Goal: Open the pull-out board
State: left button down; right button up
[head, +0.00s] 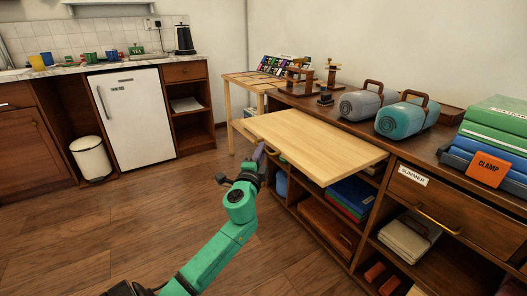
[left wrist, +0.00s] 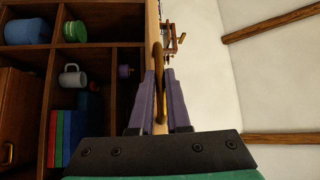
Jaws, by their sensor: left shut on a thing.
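The pull-out board (head: 315,142) is a flat pale wood panel. In the head view it sticks well out from the dark wood cabinet (head: 310,212), level, over the open shelves. My left gripper (head: 260,154) is at the board's left front edge, with the teal arm reaching up from below. In the left wrist view, the purple fingers of the left gripper (left wrist: 158,85) are closed around a brass-coloured handle (left wrist: 157,58) on the board's pale edge (left wrist: 151,25). The grip itself is mostly hidden in the head view. My right gripper is not in view.
A drawer labelled SUMMER (head: 455,205) is shut at the right. A white bin (head: 91,157) stands far left. The wooden floor before the cabinet is clear.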

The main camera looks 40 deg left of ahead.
pick_arm(q)
jog(key=shift+f, duration=0.1)
jog(key=c, duration=0.9)
grip_release()
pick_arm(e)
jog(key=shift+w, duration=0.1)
pick_arm(q)
jog(key=b+v, duration=0.1)
jog(key=v, duration=1.3)
jog(key=shift+s+d, duration=0.2)
jog(key=shift+s, duration=0.05)
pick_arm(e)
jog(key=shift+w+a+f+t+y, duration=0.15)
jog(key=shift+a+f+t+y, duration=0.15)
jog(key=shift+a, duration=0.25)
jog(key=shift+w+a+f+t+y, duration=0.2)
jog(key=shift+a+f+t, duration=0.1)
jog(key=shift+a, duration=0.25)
